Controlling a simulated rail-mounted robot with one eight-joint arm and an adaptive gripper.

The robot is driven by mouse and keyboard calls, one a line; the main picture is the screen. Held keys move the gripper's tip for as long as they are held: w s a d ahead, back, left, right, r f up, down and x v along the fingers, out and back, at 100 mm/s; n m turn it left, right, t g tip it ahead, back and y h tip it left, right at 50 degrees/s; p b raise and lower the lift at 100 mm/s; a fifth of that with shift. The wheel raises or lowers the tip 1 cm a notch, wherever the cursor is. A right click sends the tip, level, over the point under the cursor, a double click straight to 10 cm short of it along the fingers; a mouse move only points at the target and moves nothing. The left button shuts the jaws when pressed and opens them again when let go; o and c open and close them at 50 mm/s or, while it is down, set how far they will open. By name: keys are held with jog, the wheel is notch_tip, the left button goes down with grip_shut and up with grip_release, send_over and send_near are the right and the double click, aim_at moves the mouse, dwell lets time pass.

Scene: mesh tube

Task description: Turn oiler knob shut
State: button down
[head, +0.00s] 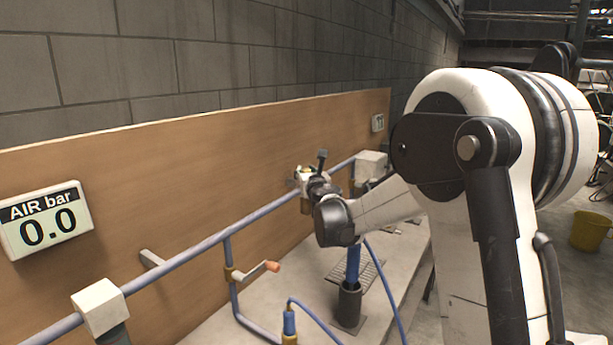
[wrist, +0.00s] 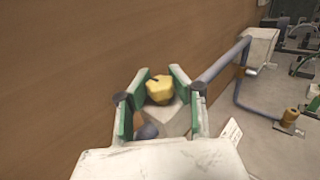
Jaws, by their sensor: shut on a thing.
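The oiler knob (wrist: 159,92) is yellow, with a dark mark on its top. In the wrist view it sits between the green-padded fingers of my gripper (wrist: 160,80), which is shut on it. A pale block (wrist: 168,110) shows just below the knob, between the fingers. In the head view my gripper (head: 306,177) is at the blue pipe line in front of the brown board; the knob is small and mostly hidden there.
A display (head: 45,220) on the board reads AIR bar 0.0. A blue pipe (head: 190,252) runs along the board, with an orange-tipped lever (head: 271,266) below it. A blue cylinder in a dark cup (head: 348,302) stands on the bench. A white tag (wrist: 231,134) shows right of my gripper.

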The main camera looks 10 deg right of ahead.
dwell(0.3)
jog(key=c, duration=1.4)
grip_release()
jog(key=shift+s, duration=0.1)
jog(key=s, duration=1.1)
jog(key=shift+s, duration=0.4)
jog(key=shift+d, duration=0.1)
